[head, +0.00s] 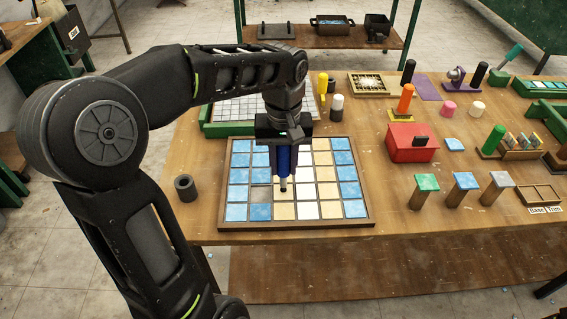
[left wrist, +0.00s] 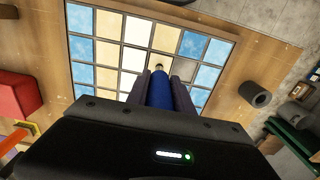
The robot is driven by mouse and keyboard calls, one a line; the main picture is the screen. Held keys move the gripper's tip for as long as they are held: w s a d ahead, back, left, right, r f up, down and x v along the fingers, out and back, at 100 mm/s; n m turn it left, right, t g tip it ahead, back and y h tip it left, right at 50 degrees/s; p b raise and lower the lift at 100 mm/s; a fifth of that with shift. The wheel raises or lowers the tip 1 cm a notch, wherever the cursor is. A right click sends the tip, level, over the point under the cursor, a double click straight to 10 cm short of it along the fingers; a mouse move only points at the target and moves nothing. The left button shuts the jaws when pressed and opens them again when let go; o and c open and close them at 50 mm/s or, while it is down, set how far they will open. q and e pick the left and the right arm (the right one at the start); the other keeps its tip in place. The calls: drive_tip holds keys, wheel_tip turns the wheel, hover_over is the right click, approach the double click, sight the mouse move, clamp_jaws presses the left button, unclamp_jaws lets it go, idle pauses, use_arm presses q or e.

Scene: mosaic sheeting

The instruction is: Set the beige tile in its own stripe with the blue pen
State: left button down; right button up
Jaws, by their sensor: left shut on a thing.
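My left gripper (head: 283,148) is shut on the blue pen (head: 283,163) and holds it upright, tip down, over the mosaic frame (head: 297,224). The pen also shows in the left wrist view (left wrist: 158,92). The frame holds stripes of blue, beige and white tiles. The pen tip is over the beige stripe (head: 284,211) left of the white one; I cannot tell if it touches a tile. A grey-brown cell (head: 261,195) lies beside it among blue tiles, and also shows in the left wrist view (left wrist: 191,70). I cannot single out a loose beige tile. My right gripper is not clearly seen.
A dark ring (head: 186,187) stands left of the frame. A green-edged grid board (head: 213,129) is behind it. A red box (head: 411,142) and three tile-topped posts, one green-topped (head: 427,183), stand to the right. Bare wood (head: 390,210) lies right of the frame.

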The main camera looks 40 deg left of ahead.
use_arm(q)
drive_tip(key=shift+r+p, duration=2.1)
drive_tip(key=shift+r, duration=0.85)
drive_tip(key=shift+a, duration=0.1)
drive_tip(key=w+d+m, duration=0.1)
drive_tip(key=w+m, duration=0.3)
drive_tip(key=w, duration=0.5)
drive_tip(key=w+d+f+m, duration=0.3)
drive_tip(key=w+d, duration=0.3)
drive_tip(key=d, duration=0.5)
drive_tip(key=shift+f, duration=0.65)
